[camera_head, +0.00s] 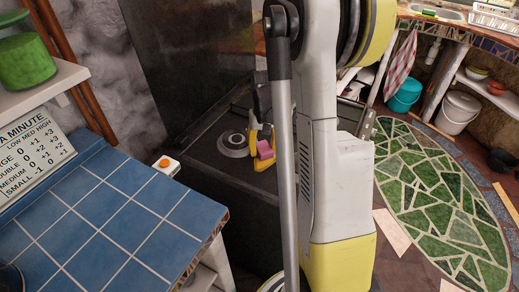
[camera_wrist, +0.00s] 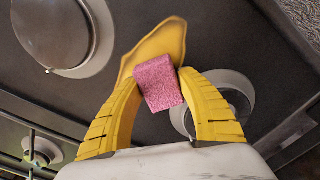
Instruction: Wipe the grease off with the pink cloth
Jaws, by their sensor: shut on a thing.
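The pink cloth (camera_wrist: 159,82) is a small, thick block with a speckled surface. My yellow gripper (camera_wrist: 161,78) is shut on it, with one fingertip at each side. In the head view, the pink cloth (camera_head: 265,149) shows between the fingers of my gripper (camera_head: 262,146), low over the dark stove top. In the wrist view, a flat yellow grease patch (camera_wrist: 165,38) lies on the stove just beyond the cloth, which overlaps its near edge in the picture. I cannot tell whether the cloth touches the stove. In the head view the grease is hard to separate from the yellow fingers.
The dark stove (camera_head: 208,160) has round burners; one grey burner (camera_head: 234,143) is beside my gripper, and a large one (camera_wrist: 62,30) is at upper left in the wrist view. A blue tiled counter (camera_head: 110,225) stands left. Green mosaic floor (camera_head: 440,200) lies right.

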